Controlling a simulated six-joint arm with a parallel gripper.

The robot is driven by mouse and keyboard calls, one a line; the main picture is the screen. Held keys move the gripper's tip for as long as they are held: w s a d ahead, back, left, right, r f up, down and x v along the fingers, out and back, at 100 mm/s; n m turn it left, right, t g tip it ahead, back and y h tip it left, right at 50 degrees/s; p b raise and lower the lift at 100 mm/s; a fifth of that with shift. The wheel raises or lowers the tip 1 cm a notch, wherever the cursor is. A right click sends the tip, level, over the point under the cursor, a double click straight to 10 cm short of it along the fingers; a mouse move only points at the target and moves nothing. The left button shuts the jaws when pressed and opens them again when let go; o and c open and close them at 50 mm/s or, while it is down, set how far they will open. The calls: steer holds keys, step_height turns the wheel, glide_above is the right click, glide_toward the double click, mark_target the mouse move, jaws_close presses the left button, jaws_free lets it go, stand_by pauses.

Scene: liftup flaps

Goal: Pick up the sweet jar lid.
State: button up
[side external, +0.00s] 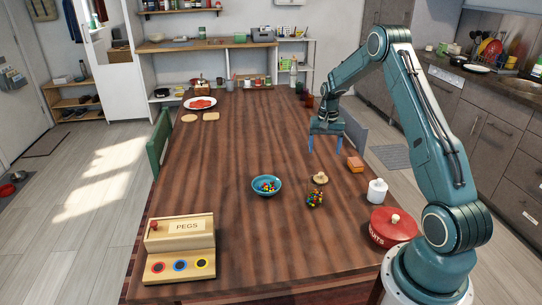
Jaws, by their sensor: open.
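A small tan lid with a round knob (319,178) is right of the table's middle, just behind a small clear jar of coloured sweets (315,201) in the side external view. I cannot tell whether the lid touches the jar. My gripper (325,148) is open and empty, its two blue fingers pointing down. It is above the table, farther back than the lid and apart from it.
A blue bowl of sweets (266,187) stands left of the jar. An orange block (355,164), a white lidded pot (377,191) and a red tin (393,226) stand to the right. A wooden PEGS box (181,247) is at front left.

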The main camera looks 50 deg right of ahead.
mark_target(321, 173)
steer(key=shift+f, duration=3.2)
steer(key=shift+a+f, duration=0.2)
steer(key=shift+f, duration=2.4)
steer(key=c, duration=1.1)
